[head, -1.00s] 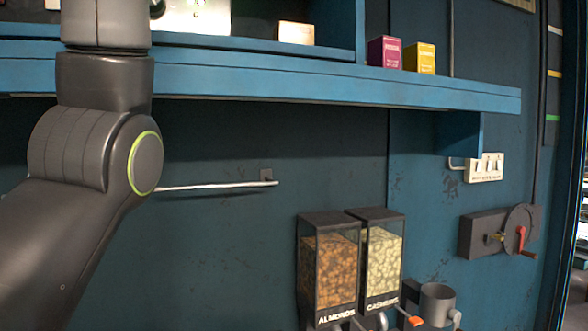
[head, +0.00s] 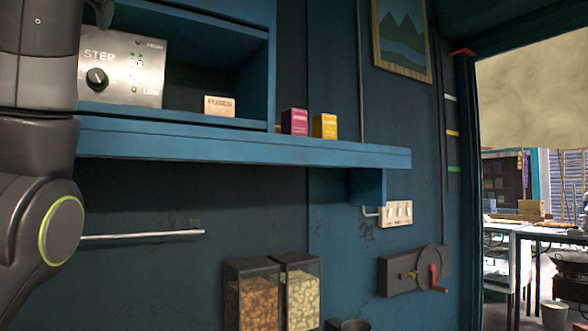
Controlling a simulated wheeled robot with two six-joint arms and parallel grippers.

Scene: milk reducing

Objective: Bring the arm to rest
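My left arm fills the left edge of the head view, dark grey with a green-ringed joint. Its upper link rises out of the top of the picture and its gripper is outside the frame. My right arm and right gripper do not show. Nothing held by either gripper is visible.
A metal STEP panel (head: 125,72) sits in a cubby. A rail (head: 140,235), dispensers (head: 252,300), a switch plate (head: 396,213) and a crank (head: 432,270) are on the wall. A doorway opens at right.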

